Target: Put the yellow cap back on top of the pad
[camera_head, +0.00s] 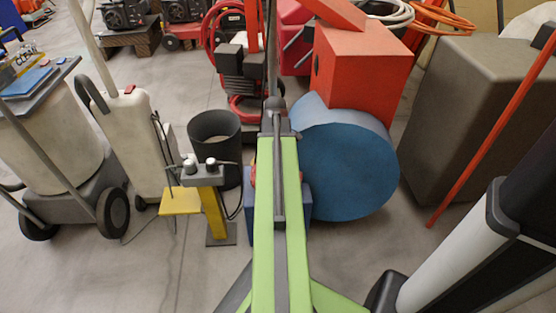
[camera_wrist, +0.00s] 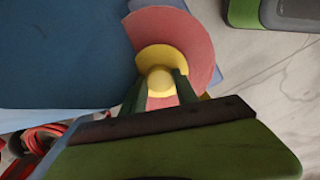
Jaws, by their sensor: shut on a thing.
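The yellow cap (camera_wrist: 163,56), a round flange with a knob, shows in the wrist view. My gripper (camera_wrist: 157,84) is shut on its knob, one finger on each side. Behind the cap is a larger pinkish-red disc, which looks like the pad (camera_wrist: 196,45). The cap overlaps the near, lower part of the disc in the picture, off its middle. I cannot tell whether the cap touches it. A blue block (camera_head: 306,203) stands around or under the pad. In the head view my green arm hides the gripper, the cap and most of the pad.
A big blue drum (camera_head: 345,165) with a red box (camera_head: 362,70) on it stands close on the right. A black bin (camera_head: 214,140) and a yellow stand (camera_head: 213,215) are on the left. A red pole (camera_head: 490,145) leans at the far right. Floor is clear at front left.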

